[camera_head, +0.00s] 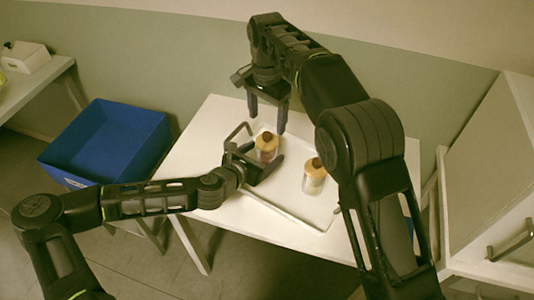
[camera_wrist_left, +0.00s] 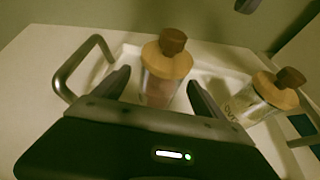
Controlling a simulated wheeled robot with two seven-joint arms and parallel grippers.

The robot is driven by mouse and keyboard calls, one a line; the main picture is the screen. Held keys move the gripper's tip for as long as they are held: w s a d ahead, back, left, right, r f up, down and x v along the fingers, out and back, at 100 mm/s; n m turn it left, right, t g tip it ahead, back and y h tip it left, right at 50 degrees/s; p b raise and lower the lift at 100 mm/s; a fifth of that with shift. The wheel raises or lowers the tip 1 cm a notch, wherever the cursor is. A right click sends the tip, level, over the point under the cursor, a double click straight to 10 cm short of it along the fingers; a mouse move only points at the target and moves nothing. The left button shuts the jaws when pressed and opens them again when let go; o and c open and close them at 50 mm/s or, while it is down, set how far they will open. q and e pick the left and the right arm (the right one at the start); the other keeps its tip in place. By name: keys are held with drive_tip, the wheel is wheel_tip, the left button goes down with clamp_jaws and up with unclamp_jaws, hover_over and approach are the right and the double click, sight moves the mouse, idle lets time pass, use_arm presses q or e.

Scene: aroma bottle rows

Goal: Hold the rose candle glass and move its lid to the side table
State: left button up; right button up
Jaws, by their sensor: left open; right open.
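Two candle glasses with tan lids and dark knobs stand on a white tray (camera_head: 290,206). The left candle glass (camera_head: 266,148) is between the open fingers of my left gripper (camera_head: 262,157). The left wrist view shows this glass (camera_wrist_left: 160,88) with a pale pinkish body, a finger on each side; contact cannot be told. The other candle glass (camera_head: 313,180) stands to the right, with dark lettering in the wrist view (camera_wrist_left: 248,106). I cannot read which is rose. My right gripper (camera_head: 268,120) is open and empty, pointing down just above and behind the left glass's lid.
The tray has raised handles and rests on a white table (camera_head: 207,133). A blue bin (camera_head: 108,140) stands left of it. A light side table (camera_head: 36,82) with a white box (camera_head: 26,57) is at far left. A white cabinet (camera_head: 490,190) is at right.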

use_arm(q)
drive_tip(key=shift+w+d+f, duration=0.2)
drive_tip(key=shift+w, duration=0.05)
drive_tip(key=shift+c, duration=0.3)
clamp_jaws()
idle(0.5)
